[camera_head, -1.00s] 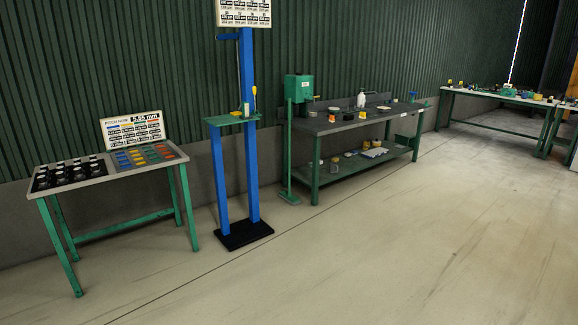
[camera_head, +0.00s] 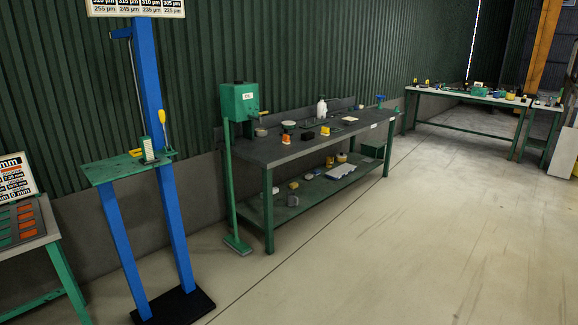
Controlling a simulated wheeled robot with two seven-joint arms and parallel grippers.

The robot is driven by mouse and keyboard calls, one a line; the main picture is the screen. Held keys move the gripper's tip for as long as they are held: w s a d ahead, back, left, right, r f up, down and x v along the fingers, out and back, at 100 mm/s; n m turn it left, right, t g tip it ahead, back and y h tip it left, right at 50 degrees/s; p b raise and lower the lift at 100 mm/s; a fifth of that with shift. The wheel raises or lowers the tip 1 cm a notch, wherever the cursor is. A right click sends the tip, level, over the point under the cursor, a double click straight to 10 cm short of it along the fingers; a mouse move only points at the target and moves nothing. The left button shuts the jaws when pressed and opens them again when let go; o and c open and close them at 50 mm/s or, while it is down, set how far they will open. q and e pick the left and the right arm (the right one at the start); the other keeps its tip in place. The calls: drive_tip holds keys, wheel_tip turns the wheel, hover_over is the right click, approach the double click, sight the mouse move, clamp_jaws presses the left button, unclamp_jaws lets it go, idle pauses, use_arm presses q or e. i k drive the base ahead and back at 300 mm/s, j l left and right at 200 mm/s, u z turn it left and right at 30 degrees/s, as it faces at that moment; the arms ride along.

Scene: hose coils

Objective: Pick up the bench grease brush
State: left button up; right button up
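I cannot make out the grease brush for certain. A dark-topped workbench (camera_head: 268,150) with green legs stands along the wall in the middle of the view. Neither of my grippers is in view.
A blue stand (camera_head: 147,65) with a green shelf (camera_head: 113,172) and black base is at the left. A green box (camera_head: 238,102) on a pole is at the bench's left end. Another table (camera_head: 450,93) stands far right. The concrete floor (camera_head: 400,240) in front is clear.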

sight(285, 140)
drive_tip(key=i, duration=3.1)
